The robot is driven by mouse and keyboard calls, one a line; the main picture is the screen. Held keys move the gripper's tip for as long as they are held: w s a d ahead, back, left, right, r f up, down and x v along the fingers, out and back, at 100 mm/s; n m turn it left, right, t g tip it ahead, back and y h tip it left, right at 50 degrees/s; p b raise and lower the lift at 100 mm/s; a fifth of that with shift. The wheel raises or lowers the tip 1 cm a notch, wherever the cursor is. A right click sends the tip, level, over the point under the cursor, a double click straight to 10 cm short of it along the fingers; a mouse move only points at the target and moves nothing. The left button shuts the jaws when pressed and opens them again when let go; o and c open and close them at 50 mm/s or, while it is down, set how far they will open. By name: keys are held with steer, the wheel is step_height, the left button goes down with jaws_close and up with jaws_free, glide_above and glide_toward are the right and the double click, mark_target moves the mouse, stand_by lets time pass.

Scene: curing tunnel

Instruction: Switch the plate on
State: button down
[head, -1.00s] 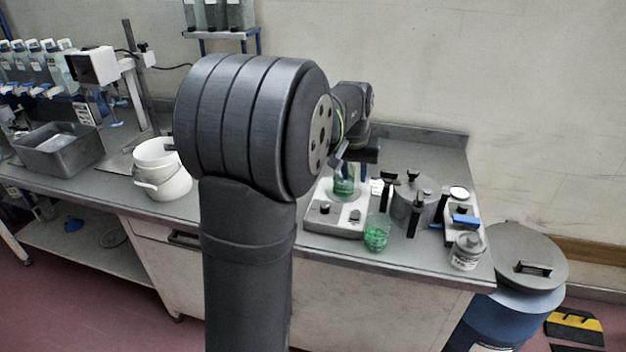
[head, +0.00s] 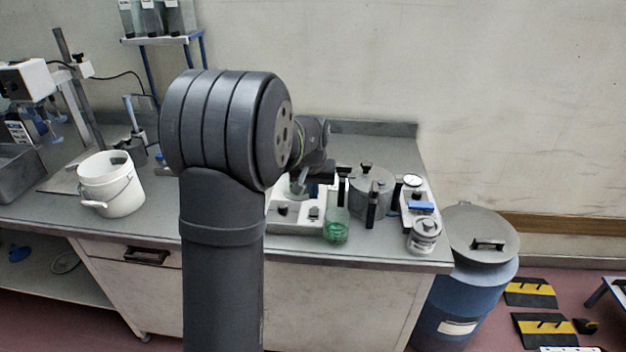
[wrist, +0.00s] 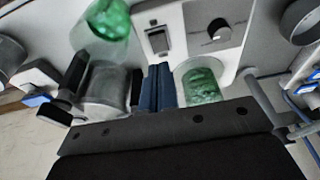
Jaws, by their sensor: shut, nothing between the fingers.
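The plate (head: 296,228) is a white hotplate unit on the bench, partly behind my arm. Its front has a round black knob (head: 282,210) and a small dark switch (head: 314,213). The wrist view shows the switch (wrist: 158,41) and the knob (wrist: 219,30) upside down. A beaker with green contents (wrist: 201,84) stands on the plate. My gripper (wrist: 158,72) is shut and empty, its fingertips just short of the switch in the wrist picture; I cannot tell the height gap. In the head view my arm hides the fingertips.
A second beaker with green contents (head: 336,230) stands close beside the plate. A white bucket (head: 110,184) stands left, with bare bench between.

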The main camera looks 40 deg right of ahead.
mark_target(314, 214)
step_height(314, 214, down, 5)
steer(key=shift+f, duration=0.35)
steer(key=shift+s+a+f, duration=0.15)
steer(key=shift+f, duration=0.25)
steer(key=shift+r, duration=0.1)
steer(key=shift+w+d+r, duration=0.3)
steer(key=shift+w+d, duration=0.25)
